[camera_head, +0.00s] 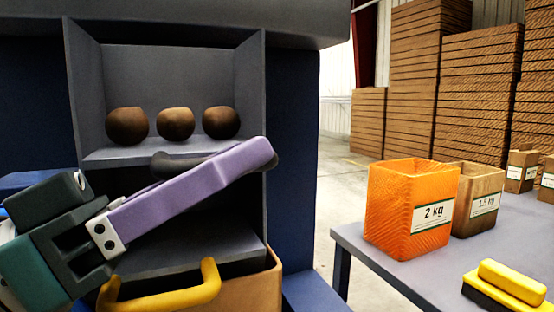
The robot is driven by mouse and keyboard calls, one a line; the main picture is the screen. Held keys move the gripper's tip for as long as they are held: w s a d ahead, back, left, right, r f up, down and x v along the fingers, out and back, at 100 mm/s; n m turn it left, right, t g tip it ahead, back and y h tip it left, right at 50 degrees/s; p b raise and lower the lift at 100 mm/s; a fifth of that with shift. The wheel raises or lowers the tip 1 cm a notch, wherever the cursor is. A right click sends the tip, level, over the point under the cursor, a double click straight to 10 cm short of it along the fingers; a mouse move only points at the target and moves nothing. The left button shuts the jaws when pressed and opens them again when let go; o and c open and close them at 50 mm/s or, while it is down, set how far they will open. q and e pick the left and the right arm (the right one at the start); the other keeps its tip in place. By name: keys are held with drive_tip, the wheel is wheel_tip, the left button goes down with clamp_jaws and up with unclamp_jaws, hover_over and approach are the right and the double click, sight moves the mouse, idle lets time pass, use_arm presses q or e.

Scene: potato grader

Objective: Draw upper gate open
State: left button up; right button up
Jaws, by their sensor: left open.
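The upper gate (105,155) is a grey plate in the grader's upper bay. Three brown potatoes (176,123) rest in a row on it. A dark curved handle (165,163) sits at its front edge, partly covered by my left gripper. My left gripper (262,152) reaches in from the left, its purple finger lying slantwise across the handle. The jaws are open; the second finger is hidden behind or below the first. I cannot tell whether the finger touches the handle. My right gripper is out of view.
A lower grey gate (190,262) with a yellow handle (205,285) sits below, above a cardboard-coloured box (268,290). On the table (350,240) at right stand an orange 2 kg box (385,205), a brown 1.5 kg box (482,225) and a yellow-topped block (512,282).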

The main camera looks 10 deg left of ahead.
use_arm(q)
clamp_jaws()
idle(0.3)
idle(1.1)
